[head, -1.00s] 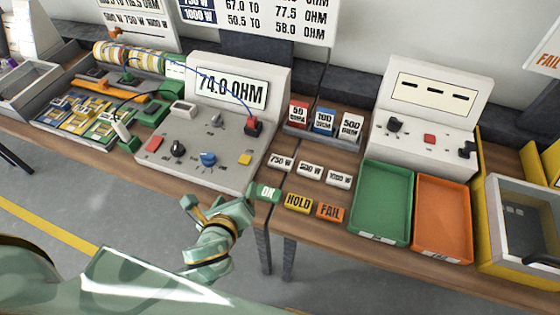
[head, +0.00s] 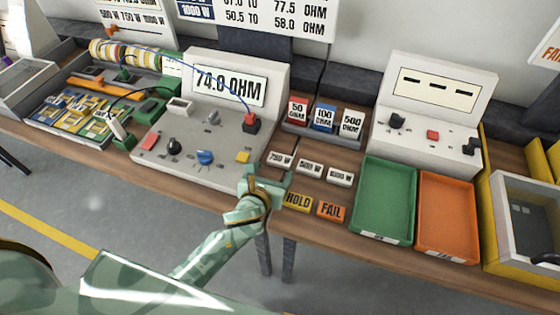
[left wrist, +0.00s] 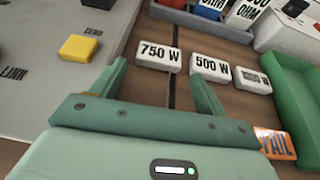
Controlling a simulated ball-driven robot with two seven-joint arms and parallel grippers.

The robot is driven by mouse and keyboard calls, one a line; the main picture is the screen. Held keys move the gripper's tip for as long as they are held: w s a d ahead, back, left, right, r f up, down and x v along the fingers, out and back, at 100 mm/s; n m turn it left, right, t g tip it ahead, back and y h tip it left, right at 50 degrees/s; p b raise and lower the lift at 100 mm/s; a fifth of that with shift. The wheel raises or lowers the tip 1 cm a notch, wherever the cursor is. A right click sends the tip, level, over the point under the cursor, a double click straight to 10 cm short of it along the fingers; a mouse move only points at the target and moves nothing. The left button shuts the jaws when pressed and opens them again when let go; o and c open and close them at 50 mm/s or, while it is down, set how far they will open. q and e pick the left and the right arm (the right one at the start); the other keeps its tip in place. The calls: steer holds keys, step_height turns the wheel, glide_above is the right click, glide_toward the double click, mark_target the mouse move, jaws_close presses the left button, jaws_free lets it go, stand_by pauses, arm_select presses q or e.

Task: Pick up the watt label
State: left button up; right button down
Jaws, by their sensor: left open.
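Three white watt labels lie in a row on the wooden table: the 750 W label (head: 281,159), the 500 W label (head: 310,168) and the 1000 W label (head: 340,178). In the left wrist view the 750 W label (left wrist: 158,57) lies just past my fingers, between their lines. The 500 W label (left wrist: 211,67) is right beside the right finger. My left gripper (head: 265,177) is open and empty at the near side of the labels, apart from them. It also shows in the left wrist view (left wrist: 162,88). The green OK label is hidden behind the gripper in the head view.
The meter console (head: 210,130) reads 74.0 OHM, left of the labels. HOLD (head: 298,202) and FAIL (head: 331,211) labels lie in front. A green tray (head: 357,205) and orange tray (head: 421,215) are to the right. Ohm blocks (head: 324,118) stand behind.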

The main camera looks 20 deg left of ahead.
mark_target(278, 164)
arm_select(q)
steer(key=b+x, duration=0.1)
steer(key=x, duration=0.3)
steer(key=shift+w+f, duration=0.2)
steer(key=shift+w, duration=0.05)
steer(key=shift+r, duration=0.1)
steer(key=c, duration=0.7)
steer(key=shift+c, duration=0.2)
